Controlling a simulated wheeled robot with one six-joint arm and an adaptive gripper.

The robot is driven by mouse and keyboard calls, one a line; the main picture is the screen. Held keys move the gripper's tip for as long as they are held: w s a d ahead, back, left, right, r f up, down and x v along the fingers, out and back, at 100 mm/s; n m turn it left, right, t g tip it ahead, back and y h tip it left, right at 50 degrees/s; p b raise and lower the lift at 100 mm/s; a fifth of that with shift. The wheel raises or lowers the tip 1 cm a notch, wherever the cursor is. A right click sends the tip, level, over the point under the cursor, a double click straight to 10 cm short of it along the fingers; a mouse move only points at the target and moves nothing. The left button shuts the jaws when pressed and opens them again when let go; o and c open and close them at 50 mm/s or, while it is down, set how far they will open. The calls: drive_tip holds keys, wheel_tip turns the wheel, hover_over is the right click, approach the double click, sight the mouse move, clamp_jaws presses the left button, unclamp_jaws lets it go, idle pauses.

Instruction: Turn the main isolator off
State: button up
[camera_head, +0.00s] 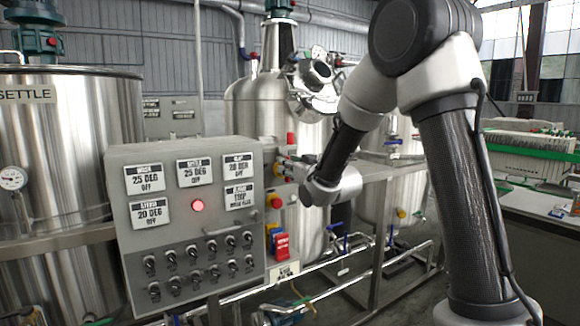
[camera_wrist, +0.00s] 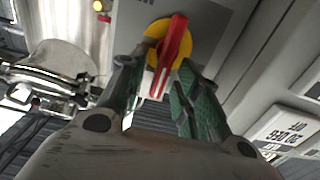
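The main isolator shows in the wrist view as a red handle (camera_wrist: 172,45) on a yellow disc (camera_wrist: 156,29), mounted on a grey plate. The handle is slanted in this view, its near end toward my fingers. My gripper (camera_wrist: 156,72) is open, with one green-padded finger on each side of the handle's near end. I cannot tell whether either finger touches it. In the head view my gripper is beside the right side of the grey control panel (camera_head: 150,225), small and partly hidden by my wrist.
The panel carries white labels, a lit red lamp (camera_head: 197,205) and several black knobs. Steel tanks (camera_head: 75,150) and pipes stand behind. A bench (camera_head: 530,190) is at the right.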

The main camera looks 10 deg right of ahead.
sight(276, 172)
drive_tip(key=shift+c, duration=0.5)
clamp_jaws()
drive_tip(key=shift+a+n, duration=0.1)
drive_tip(key=shift+n, duration=0.2)
drive_tip(key=f+n, duration=0.1)
drive_tip(key=n, duration=0.4)
drive_tip(key=a+f+n, duration=0.1)
drive_tip(key=n, duration=0.5)
drive_tip(key=s+a+n, duration=0.1)
drive_tip(key=n, duration=0.5)
drive_tip(key=shift+a+f, duration=0.1)
drive_tip(key=shift+f, duration=0.3)
drive_tip(key=shift+n, duration=0.3)
